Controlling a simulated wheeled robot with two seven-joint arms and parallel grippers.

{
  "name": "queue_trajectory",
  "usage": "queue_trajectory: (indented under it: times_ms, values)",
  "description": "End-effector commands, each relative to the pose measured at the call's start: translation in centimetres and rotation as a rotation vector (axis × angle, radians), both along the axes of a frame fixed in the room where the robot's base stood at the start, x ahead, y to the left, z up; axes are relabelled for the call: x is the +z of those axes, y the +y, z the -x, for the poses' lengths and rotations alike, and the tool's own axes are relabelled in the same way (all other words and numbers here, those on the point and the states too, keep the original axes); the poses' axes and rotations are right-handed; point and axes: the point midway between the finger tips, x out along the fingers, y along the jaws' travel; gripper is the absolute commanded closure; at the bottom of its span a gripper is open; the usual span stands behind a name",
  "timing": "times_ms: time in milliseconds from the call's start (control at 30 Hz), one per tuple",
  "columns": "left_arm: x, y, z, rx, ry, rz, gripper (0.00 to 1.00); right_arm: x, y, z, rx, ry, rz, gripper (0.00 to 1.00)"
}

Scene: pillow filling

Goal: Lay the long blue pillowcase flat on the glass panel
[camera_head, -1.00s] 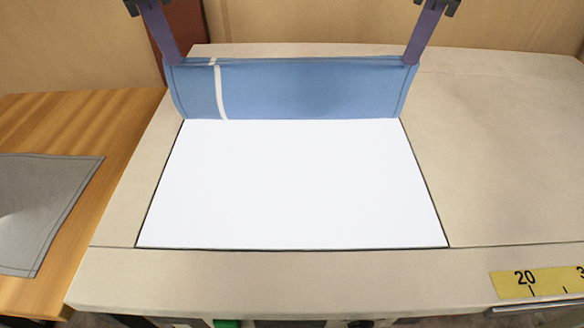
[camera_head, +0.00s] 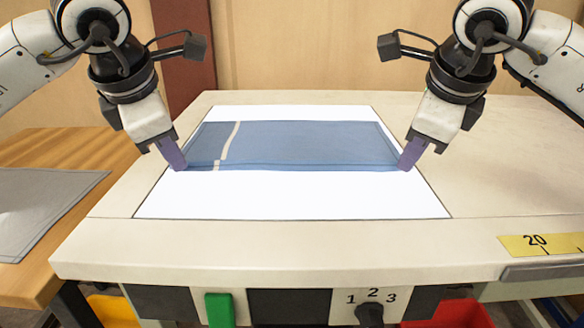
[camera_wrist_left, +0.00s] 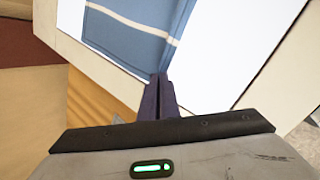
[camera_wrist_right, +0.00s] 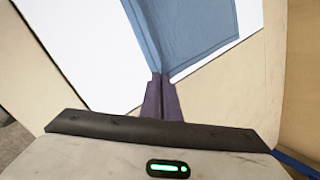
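The long blue pillowcase (camera_head: 300,143) with a pale stripe near its left end lies stretched out on the white glass panel (camera_head: 300,195). Panel shows in front of and behind it. My left gripper (camera_head: 177,165) is shut on its near left corner; the corner also shows in the left wrist view (camera_wrist_left: 140,38). My right gripper (camera_head: 405,163) is shut on its near right corner, seen too in the right wrist view (camera_wrist_right: 190,30). The fingertips sit low, close to the panel. I cannot tell whether the near edge touches the panel.
A grey cloth (camera_head: 40,205) lies on the wooden table (camera_head: 95,152) at the left. The cream worktop (camera_head: 510,180) is clear at the right.

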Motion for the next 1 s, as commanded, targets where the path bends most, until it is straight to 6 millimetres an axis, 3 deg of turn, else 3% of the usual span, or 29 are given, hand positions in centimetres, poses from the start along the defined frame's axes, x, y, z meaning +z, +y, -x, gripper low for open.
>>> queue_trajectory:
  times_ms: [333, 533, 867, 1000]
  values:
    - [-0.3, 0.0, 0.0, 0.001, -0.004, -0.001, 1.00, -0.3, 0.0, 0.0, 0.000, -0.004, 0.000, 1.00]
    - [-0.3, 0.0, 0.0, 0.000, -0.002, 0.000, 0.66, -0.3, 0.0, 0.0, 0.000, -0.004, 0.000, 0.66]
    - [-0.5, -0.1, 0.2, -0.004, 0.004, -0.001, 0.66, -0.4, 0.1, 0.2, 0.004, 0.003, 0.001, 0.66]
    - [1.0, -0.2, 0.7, -0.005, 0.000, 0.000, 0.66, 1.0, 0.2, 0.7, 0.006, -0.001, 0.000, 0.66]
